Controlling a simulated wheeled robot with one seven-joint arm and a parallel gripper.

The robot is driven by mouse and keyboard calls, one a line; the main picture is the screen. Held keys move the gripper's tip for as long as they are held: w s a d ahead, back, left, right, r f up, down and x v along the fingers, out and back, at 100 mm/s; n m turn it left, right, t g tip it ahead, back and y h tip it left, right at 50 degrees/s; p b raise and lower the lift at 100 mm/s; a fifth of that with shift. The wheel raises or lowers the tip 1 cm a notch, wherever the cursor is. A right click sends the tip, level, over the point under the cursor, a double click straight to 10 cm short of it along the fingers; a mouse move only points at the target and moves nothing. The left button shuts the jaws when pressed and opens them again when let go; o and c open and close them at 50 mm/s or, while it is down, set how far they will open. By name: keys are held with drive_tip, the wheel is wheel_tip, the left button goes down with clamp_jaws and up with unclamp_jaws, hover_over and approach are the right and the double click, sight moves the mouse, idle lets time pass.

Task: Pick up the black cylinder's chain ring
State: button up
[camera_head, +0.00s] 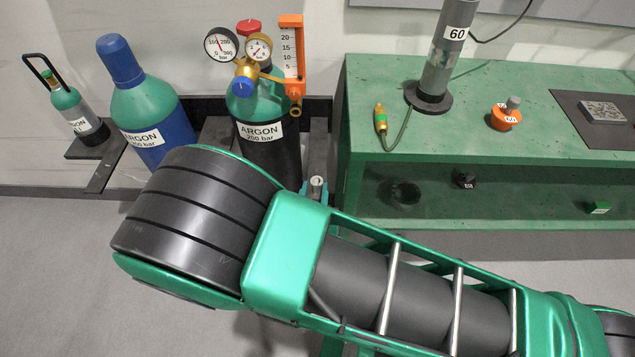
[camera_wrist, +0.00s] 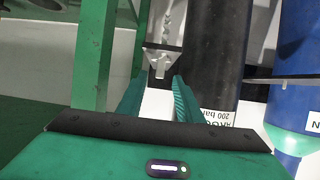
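The black cylinder (camera_head: 280,160) stands behind my arm in the head view, with a green shoulder, an ARGON label and gauges on top. In the wrist view its black body (camera_wrist: 218,50) is just right of my fingers. My gripper (camera_wrist: 160,82) is open, with its two green fingers apart and nothing clearly between them. A small pale metal piece (camera_wrist: 162,60) with a slot-like shape shows just beyond the fingertips, below a speckled strip. I cannot tell whether this is the chain ring. In the head view my arm hides most of the gripper.
A blue cylinder (camera_head: 165,130) stands left of the black one, and a small green cylinder (camera_head: 66,105) farther left. The green bench (camera_head: 450,150) is at the right; a green post (camera_wrist: 92,50) is close left of my fingers. Dark rack bars run behind the cylinders.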

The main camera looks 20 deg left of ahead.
sight(316, 186)
drive_tip(key=shift+x, duration=2.75)
drive_tip(key=shift+s+d+f, duration=0.1)
drive_tip(key=shift+c, duration=0.4)
clamp_jaws()
